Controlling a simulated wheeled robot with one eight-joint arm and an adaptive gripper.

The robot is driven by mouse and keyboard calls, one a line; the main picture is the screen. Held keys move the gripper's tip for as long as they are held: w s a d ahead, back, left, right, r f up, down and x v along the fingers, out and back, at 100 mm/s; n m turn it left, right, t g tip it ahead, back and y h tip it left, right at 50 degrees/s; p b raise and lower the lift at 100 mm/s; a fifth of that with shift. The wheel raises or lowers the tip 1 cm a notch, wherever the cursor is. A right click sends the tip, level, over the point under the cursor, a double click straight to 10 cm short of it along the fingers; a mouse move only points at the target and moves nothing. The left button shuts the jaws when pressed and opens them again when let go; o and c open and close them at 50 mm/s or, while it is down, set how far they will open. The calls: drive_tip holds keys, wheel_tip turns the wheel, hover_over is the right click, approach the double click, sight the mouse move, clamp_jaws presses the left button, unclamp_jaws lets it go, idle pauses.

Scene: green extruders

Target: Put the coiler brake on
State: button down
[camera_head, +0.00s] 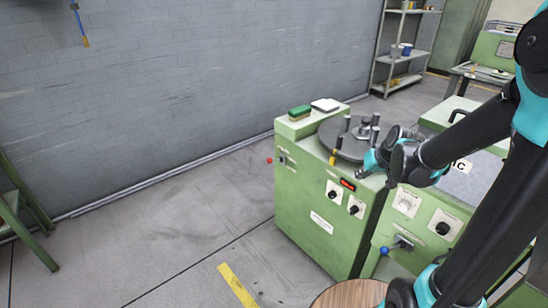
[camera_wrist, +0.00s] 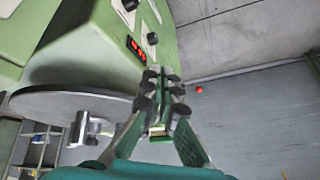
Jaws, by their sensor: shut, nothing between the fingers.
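The green coiler cabinet (camera_head: 318,215) stands near the middle of the head view, with a grey round turntable (camera_head: 342,139) and several upright pegs on top. A red ball knob (camera_head: 269,160) sticks out from its left side; it also shows in the wrist view (camera_wrist: 199,90), beyond the fingertips and apart from them. I cannot tell for sure whether it is the coiler brake. My gripper (camera_head: 362,173) is at the right front of the turntable. In the wrist view my gripper (camera_wrist: 162,78) has its fingertips together and empty, with the turntable (camera_wrist: 70,103) at left.
The cabinet front has a red display (camera_head: 348,185) and black knobs. A green machine (camera_head: 420,215) with a blue ball lever (camera_head: 385,251) adjoins at right. A green box (camera_head: 299,112) sits on the cabinet's back ledge.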

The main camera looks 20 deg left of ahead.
drive_tip(key=w+a+f+n+y, duration=0.3)
drive_tip(key=w+a, duration=0.8)
drive_tip(key=a, duration=0.4)
drive_tip(key=w+a+f+n+y, duration=0.3)
drive_tip(key=w+a+f, duration=0.2)
drive_tip(key=w+a, duration=0.7)
drive_tip(key=shift+a, duration=1.55)
hover_over(275, 160)
drive_tip(key=s+d, duration=0.1)
drive_tip(key=s, duration=0.2)
wheel_tip(275, 160, down, 6)
drive_tip(key=shift+a+f, duration=0.15)
drive_tip(key=shift+f, duration=0.7)
drive_tip(key=shift+a+f, duration=0.15)
drive_tip(key=shift+f, duration=0.7)
drive_tip(key=shift+s, duration=0.1)
